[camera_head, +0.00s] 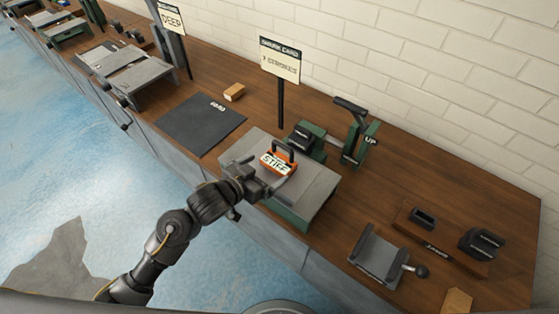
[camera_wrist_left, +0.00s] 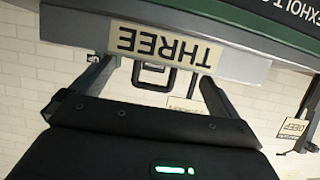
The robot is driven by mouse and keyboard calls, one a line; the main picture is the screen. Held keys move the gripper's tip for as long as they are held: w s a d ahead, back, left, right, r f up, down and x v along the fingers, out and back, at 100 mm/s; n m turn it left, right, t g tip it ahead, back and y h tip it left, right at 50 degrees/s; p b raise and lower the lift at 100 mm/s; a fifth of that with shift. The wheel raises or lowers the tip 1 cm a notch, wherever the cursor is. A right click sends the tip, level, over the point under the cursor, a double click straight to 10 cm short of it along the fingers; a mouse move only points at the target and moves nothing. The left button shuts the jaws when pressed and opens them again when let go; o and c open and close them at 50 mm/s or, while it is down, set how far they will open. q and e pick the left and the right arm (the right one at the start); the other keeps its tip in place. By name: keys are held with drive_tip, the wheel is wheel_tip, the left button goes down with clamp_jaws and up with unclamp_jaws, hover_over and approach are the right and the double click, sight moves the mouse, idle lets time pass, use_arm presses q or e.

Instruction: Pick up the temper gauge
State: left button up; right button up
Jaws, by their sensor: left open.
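An orange block with a black handle and a white STIFF label (camera_head: 278,163) sits on a grey-topped green stand (camera_head: 317,186); it looks like the temper gauge. My left gripper (camera_head: 260,182) is just in front of it, over the stand's near left side. In the left wrist view, which is upside down, my open fingers (camera_wrist_left: 160,72) point toward a grey edge with a THREE label (camera_wrist_left: 165,47). A black loop (camera_wrist_left: 150,76) shows between the fingers. I cannot tell whether they touch anything. My right gripper is not in view.
A stroke card sign (camera_head: 280,60) and a green lever device marked UP (camera_head: 355,135) stand behind the stand. A dark mat (camera_head: 201,123) lies to the left. A grey fixture with a knob (camera_head: 378,255) is at right.

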sight(276, 164)
use_arm(q)
drive_tip(key=shift+x, duration=0.75)
drive_tip(key=shift+d, duration=0.15)
drive_tip(key=p+x, duration=0.1)
drive_tip(key=x, duration=0.3)
drive_tip(key=shift+w+d+p, duration=0.15)
drive_tip(key=shift+w+p, duration=0.05)
drive_tip(key=shift+p, duration=0.1)
drive_tip(key=shift+w+d+f, duration=0.1)
drive_tip(key=shift+w+f, duration=0.05)
drive_tip(key=c, duration=0.9)
drive_tip(key=shift+c, duration=0.2)
